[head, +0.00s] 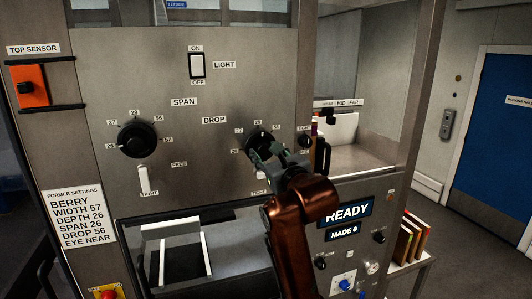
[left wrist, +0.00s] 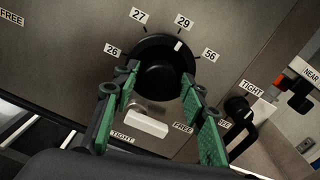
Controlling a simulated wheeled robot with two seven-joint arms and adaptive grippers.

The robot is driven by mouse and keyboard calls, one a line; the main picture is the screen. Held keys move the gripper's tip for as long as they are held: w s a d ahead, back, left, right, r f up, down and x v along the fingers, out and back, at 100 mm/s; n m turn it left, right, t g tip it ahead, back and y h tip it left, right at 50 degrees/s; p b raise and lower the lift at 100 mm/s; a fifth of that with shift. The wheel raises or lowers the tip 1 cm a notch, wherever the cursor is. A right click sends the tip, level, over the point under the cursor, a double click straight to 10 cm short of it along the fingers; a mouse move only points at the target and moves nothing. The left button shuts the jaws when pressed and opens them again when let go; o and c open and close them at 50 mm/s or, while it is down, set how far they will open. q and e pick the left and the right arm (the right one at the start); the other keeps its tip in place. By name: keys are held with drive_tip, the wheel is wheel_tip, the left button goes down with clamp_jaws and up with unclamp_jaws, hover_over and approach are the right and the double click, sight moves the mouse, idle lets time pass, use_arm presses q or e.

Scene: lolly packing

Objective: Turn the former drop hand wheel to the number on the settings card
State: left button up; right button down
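The black drop hand wheel (head: 258,137) is on the steel panel under the DROP label. In the left wrist view the wheel (left wrist: 163,68) has a white mark near 29, slightly toward 56. My left gripper (head: 264,152) is at the wheel. In the left wrist view its green-padded fingers (left wrist: 160,95) are apart, one on each side of the wheel's lower part; contact cannot be told. The white lever (left wrist: 148,121) below points toward FREE. The settings card (head: 75,217) reads DROP 56. My right gripper is out of view.
The span wheel (head: 137,139) with its white lever (head: 143,179) is to the left. A light switch (head: 197,66) is above. A smaller black knob (left wrist: 238,108) with TIGHT beside it is at the right. The READY display (head: 346,213) is below right.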

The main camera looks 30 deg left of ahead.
use_arm(q)
drive_tip(key=c, duration=0.8)
drive_tip(key=shift+c, duration=0.4)
drive_tip(key=shift+m, duration=0.3)
drive_tip(key=shift+m+b, duration=0.3)
drive_tip(key=shift+b, duration=0.05)
drive_tip(key=m+b, duration=0.1)
drive_tip(key=m, duration=0.2)
drive_tip(key=m+b, duration=0.1)
drive_tip(key=m, duration=0.3)
drive_tip(key=shift+m, duration=0.3)
